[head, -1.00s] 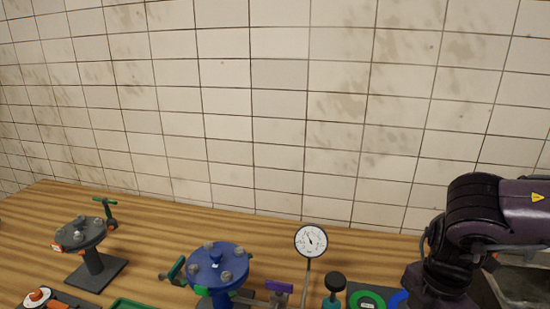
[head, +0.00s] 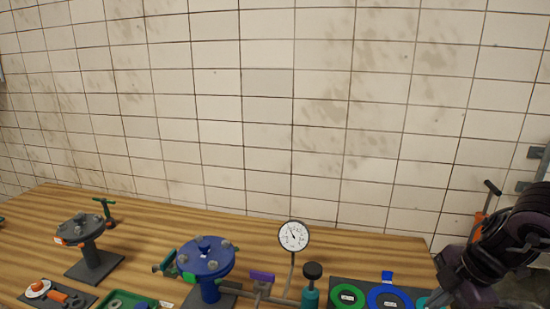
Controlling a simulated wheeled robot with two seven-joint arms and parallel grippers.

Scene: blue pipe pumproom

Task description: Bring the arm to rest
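My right arm comes in at the lower right edge of the head view, dark purple and black. Its lower part runs down towards the bench's right end, and its fingertips are not clearly seen, so I cannot tell whether the gripper is open or shut. My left arm and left gripper are not in view. The wooden bench (head: 150,224) lies under the tiled wall.
On the bench stand a grey flange stand (head: 90,258), a blue flange (head: 206,258), a pressure gauge (head: 293,236), a teal bottle-like part with a black knob (head: 310,293), a green ring (head: 347,297), a blue ring (head: 388,297) and a green tray (head: 128,301). Bare wood lies behind them.

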